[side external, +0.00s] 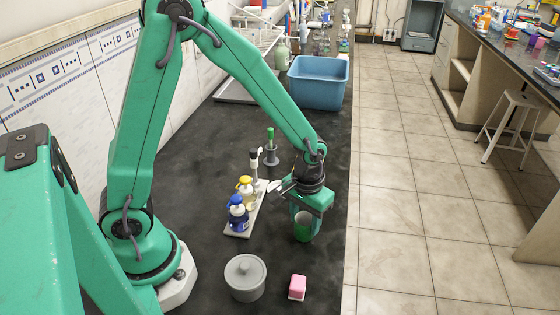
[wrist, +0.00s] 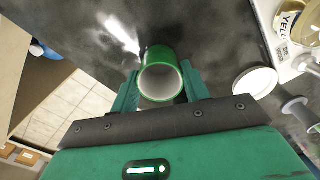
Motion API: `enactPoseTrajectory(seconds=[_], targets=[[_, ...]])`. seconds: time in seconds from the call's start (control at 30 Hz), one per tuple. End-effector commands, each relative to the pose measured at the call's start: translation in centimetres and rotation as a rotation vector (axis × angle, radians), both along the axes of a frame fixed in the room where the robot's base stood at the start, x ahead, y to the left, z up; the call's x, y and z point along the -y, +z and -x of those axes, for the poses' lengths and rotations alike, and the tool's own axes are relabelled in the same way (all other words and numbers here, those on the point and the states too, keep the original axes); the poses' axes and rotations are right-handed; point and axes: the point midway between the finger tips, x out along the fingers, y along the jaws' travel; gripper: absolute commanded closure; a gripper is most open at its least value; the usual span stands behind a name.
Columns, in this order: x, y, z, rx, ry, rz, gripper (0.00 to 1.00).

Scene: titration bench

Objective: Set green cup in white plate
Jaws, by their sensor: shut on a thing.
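The green cup (side external: 303,230) is between the fingers of my gripper (side external: 304,217), near the right edge of the black bench. In the wrist view, the cup (wrist: 159,55) shows its pale, empty inside, and the two green fingers of my gripper (wrist: 159,78) are shut on its sides. I cannot tell whether its base touches the bench. The white plate (wrist: 255,82) lies to the right of the cup in the wrist view, apart from it. In the side view the plate (side external: 274,186) is partly hidden behind my gripper.
A tray (side external: 238,230) holds a blue-capped bottle (side external: 237,215) and a yellow-capped bottle (side external: 246,193), left of my gripper. A grey lidded pot (side external: 245,278) and a pink block (side external: 297,287) stand in front. A blue tub (side external: 318,84) is behind. The bench's right edge is close.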

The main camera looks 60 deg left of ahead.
Motion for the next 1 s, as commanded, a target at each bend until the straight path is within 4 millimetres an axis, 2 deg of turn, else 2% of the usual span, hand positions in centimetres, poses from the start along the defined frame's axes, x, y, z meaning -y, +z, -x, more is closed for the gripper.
enactPoseTrajectory(seconds=[0.37,1.0], targets=[[0.0,0.5,-0.1,0.002,0.000,0.000,0.69],[0.0,4.1,-0.1,0.002,0.000,0.000,0.69]])
